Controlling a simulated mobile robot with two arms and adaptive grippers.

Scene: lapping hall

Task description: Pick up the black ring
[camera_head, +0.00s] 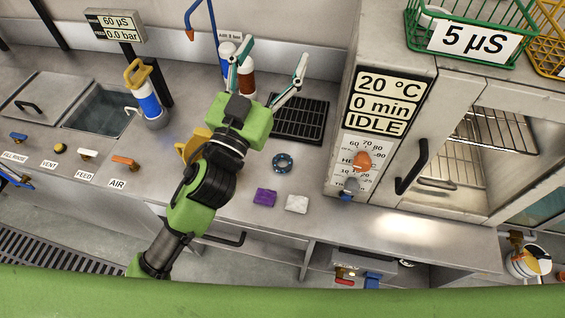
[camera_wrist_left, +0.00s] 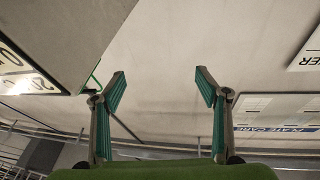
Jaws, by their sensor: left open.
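A dark ring (camera_head: 282,162) with a bluish tint lies flat on the grey counter (camera_head: 330,212), in front of a black drain grid. My left gripper (camera_head: 276,52) is open and empty, raised above the back of the counter and pointing toward the wall, beyond the ring. In the left wrist view its two teal-padded fingers (camera_wrist_left: 160,76) stand wide apart with only pale wall between them. The ring does not show in the left wrist view. My right gripper is not in view.
A purple block (camera_head: 265,197) and a white block (camera_head: 297,204) lie near the ring. The black grid (camera_head: 300,120) is behind it. Bottles (camera_head: 245,78) stand beside the gripper. An oven cabinet (camera_head: 395,140) rises at right; a sink (camera_head: 98,108) is at left.

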